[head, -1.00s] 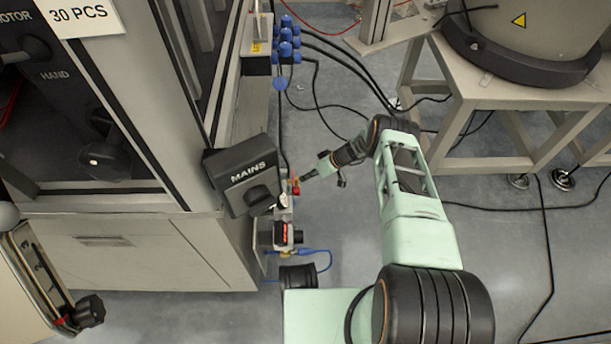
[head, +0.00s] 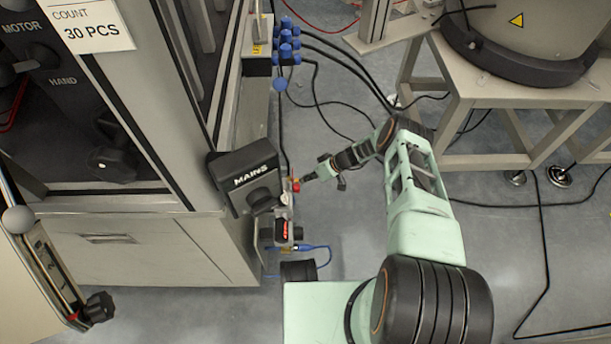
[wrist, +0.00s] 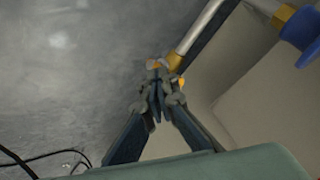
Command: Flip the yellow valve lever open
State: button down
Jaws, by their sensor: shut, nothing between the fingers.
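My gripper (head: 308,178) is at the right side of the grey cabinet, just below the pipe fittings. In the wrist view its fingers (wrist: 158,88) are closed together with nothing seen between them. A small yellow piece (wrist: 182,81), probably part of the valve lever, shows just beyond the fingertips, beside a brass fitting (wrist: 175,62) on a metal pipe. The fingers hide much of it, so I cannot tell its angle or whether they touch it.
The black MAINS switch box (head: 248,178) stands out from the cabinet, left of my gripper. Blue fittings (head: 287,45) are above, and a blue part (wrist: 302,28) shows in the wrist view. Cables cross the floor. A beige stand (head: 470,125) is at the right; open floor lies between.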

jog(key=shift+n+t, duration=0.3)
jog(key=shift+t, duration=0.3)
jog(key=s+f+b, duration=0.1)
jog(key=s, duration=0.1)
jog(key=s+f+b, duration=0.1)
jog(key=f, duration=0.1)
jog(key=shift+s, duration=0.35)
jog(key=shift+w+b, duration=0.1)
jog(key=shift+b, duration=0.2)
jog(key=shift+w+f+b, duration=0.15)
jog(key=shift+w+b, duration=0.45)
jog(key=shift+w, duration=0.1)
